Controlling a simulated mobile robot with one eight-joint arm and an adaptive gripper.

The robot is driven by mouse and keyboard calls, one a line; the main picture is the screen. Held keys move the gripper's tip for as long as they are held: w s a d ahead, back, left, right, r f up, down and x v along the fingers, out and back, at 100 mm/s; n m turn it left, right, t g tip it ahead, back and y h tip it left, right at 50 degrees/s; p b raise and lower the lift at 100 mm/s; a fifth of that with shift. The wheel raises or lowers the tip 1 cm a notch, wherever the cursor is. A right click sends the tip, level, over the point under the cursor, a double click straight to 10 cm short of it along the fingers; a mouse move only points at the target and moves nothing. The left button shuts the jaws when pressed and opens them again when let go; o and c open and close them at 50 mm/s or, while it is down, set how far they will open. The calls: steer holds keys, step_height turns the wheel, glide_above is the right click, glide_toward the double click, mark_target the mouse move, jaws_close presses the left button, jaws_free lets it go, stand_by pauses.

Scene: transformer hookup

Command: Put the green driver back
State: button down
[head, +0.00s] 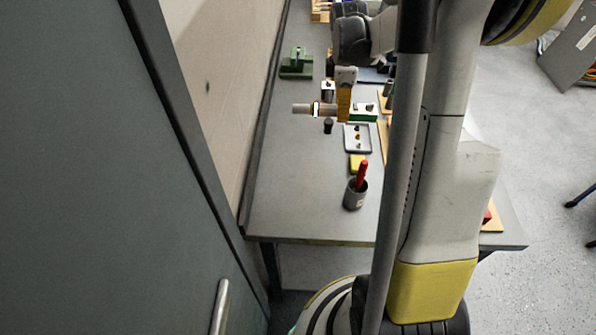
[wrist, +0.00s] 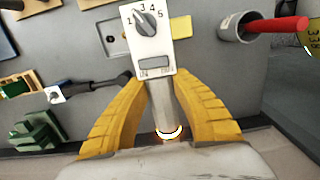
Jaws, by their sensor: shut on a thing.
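My gripper (head: 343,115) is shut on a tool that I take to be the green driver (head: 362,114), held level above the table. In the head view its green side and white top show right of the fingers. Its grey barrel (head: 302,109) with a bright ring points left. In the wrist view, the driver's white face (wrist: 148,42) has a numbered dial and a small display. Its barrel (wrist: 164,108) runs between the yellow fingers (wrist: 164,95) down to the glowing ring. The fingers hide part of its body. I cannot tell which spot is its place.
A grey cup (head: 354,196) holds a red-handled tool (head: 362,176). A yellow piece (head: 357,160) and a light tray (head: 350,147) lie nearby. A green fixture (head: 297,66) stands by the wall. A black upright piece (head: 328,126) is close to the barrel. The table's near left is clear.

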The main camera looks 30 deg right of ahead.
step_height(320, 180, down, 5)
steer(key=b, duration=0.8)
glide_above(315, 178)
step_height(315, 178, down, 7)
steer(key=shift+w+r, duration=0.1)
steer(key=shift+f+b, duration=0.7)
steer(key=shift+f, duration=1.3)
steer(key=shift+f, duration=0.1)
steer(key=c, duration=1.4)
jaws_free()
steer(key=shift+o, duration=1.1)
